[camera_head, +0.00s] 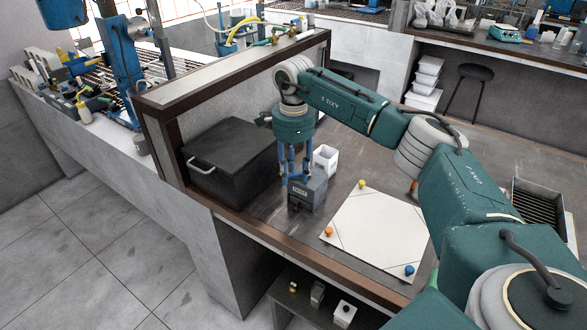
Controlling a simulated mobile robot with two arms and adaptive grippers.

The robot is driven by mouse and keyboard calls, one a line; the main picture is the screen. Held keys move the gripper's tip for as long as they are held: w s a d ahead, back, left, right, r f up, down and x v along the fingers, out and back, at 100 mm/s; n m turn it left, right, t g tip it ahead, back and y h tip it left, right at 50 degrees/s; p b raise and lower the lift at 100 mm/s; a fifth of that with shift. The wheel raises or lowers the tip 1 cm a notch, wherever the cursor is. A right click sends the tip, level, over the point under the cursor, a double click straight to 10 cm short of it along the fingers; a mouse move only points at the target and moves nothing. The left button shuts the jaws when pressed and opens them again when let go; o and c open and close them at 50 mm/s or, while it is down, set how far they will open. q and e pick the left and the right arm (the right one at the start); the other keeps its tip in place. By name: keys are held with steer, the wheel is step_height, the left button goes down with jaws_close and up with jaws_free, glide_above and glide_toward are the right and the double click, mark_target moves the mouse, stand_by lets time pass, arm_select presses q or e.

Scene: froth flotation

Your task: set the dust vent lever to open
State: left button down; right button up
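A small grey box with a pale label (307,191) stands on the dark bench top, left of the white board. It seems to be the dust vent unit, but the label is too small to read surely. I cannot make out its lever, which may be hidden behind my fingers. My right gripper (295,177) points straight down at the box's top back-left side. Its blue fingers look apart, and I cannot tell whether they touch the box. My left gripper is not in view.
A black lidded case with a light handle (232,160) stands close left of the gripper. A white board (377,235) with coloured knobs lies to the right. A raised brown-edged ledge (235,72) borders the bench.

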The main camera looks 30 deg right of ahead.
jaws_close()
